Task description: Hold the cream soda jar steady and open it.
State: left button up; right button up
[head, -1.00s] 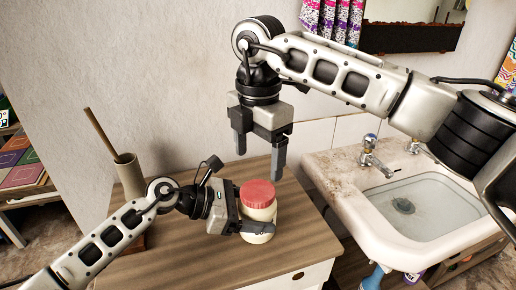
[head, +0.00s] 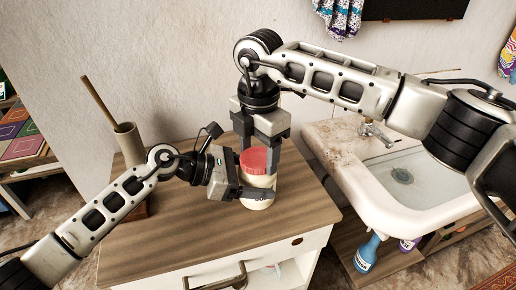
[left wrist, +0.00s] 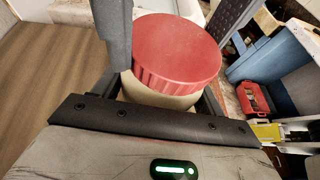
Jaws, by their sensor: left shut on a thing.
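The cream soda jar (head: 262,181) stands upright on the wooden cabinet top, with a cream body and a red ribbed lid (head: 256,163). In the left wrist view the lid (left wrist: 180,50) is on the jar, and the cream body (left wrist: 150,93) shows below it. My left gripper (head: 254,194) is shut on the jar's body from the left. My right gripper (head: 260,150) points down from above, its open fingers on either side of the lid.
The wooden cabinet top (head: 180,240) is clear in front of the jar. A beige cylinder holding a stick (head: 130,146) stands at its left. A stone washtrough (head: 345,165) with a tap (head: 376,132) is at the right, with bottles (head: 367,254) below.

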aim_at(257, 157)
pick_arm(q)
jog(key=shift+s+d+r, duration=0.1)
jog(key=shift+r, duration=0.05)
pick_arm(e)
jog(key=shift+w+n, duration=0.1)
jog(key=shift+n, duration=1.6)
jog(key=o, duration=1.1)
jog(key=shift+a, duration=0.1)
jog(key=shift+c, duration=0.2)
jog(key=shift+r, duration=0.1)
notch_tip(257, 157, up, 4)
jog(key=shift+r, duration=0.15)
jog(key=shift+c, duration=0.4)
jog(key=r, duration=0.2)
jog(key=r+n, duration=0.1)
jog(key=r, duration=0.1)
jog(key=shift+s, duration=0.25)
jog(key=shift+f, duration=3.95)
